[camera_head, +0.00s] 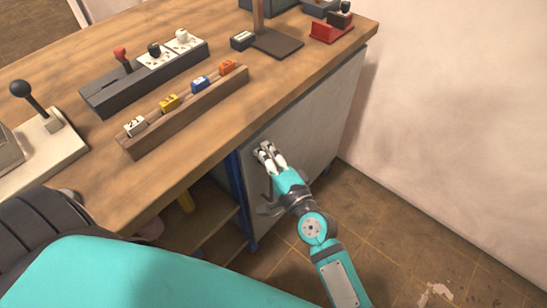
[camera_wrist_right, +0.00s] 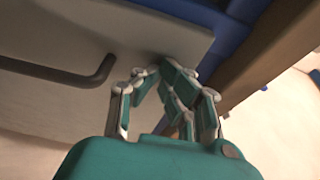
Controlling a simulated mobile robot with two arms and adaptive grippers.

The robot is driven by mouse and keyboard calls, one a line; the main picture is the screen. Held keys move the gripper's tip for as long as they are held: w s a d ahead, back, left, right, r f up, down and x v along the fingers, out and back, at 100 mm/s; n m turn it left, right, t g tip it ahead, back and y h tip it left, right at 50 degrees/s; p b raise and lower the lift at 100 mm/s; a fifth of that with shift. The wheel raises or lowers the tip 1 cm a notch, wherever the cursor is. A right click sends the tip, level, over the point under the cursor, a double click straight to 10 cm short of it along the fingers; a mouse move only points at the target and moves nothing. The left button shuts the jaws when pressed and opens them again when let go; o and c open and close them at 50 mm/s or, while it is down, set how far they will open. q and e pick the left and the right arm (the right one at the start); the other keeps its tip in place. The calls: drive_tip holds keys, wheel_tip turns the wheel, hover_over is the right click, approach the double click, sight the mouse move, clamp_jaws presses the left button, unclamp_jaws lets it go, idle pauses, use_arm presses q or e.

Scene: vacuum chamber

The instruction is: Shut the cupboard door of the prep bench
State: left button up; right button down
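The cupboard door (camera_head: 325,115) is a pale grey panel under the right part of the prep bench (camera_head: 215,120). It looks flush or nearly flush with the bench front; I cannot tell whether a small gap remains. My right gripper (camera_head: 266,152) is at the door's left edge, just under the bench top, with its fingertips together and nothing between them. In the right wrist view, the fingertips (camera_wrist_right: 157,68) are at the door panel (camera_wrist_right: 120,35), near its edge and the blue frame (camera_wrist_right: 235,30). A dark bar handle (camera_wrist_right: 85,80) is beside them. My left gripper is out of view.
Left of the blue post (camera_head: 243,205) is an open bay with wooden shelves (camera_head: 205,215). A wooden rack (camera_head: 185,110) with coloured number blocks, a switch panel (camera_head: 145,75) and a red-based lever (camera_head: 332,28) stand on the bench. The floor (camera_head: 400,235) to the right is clear.

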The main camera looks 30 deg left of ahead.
drive_tip(key=shift+s+a+f, duration=0.1)
drive_tip(key=shift+s+a, duration=0.05)
drive_tip(key=shift+a, duration=0.25)
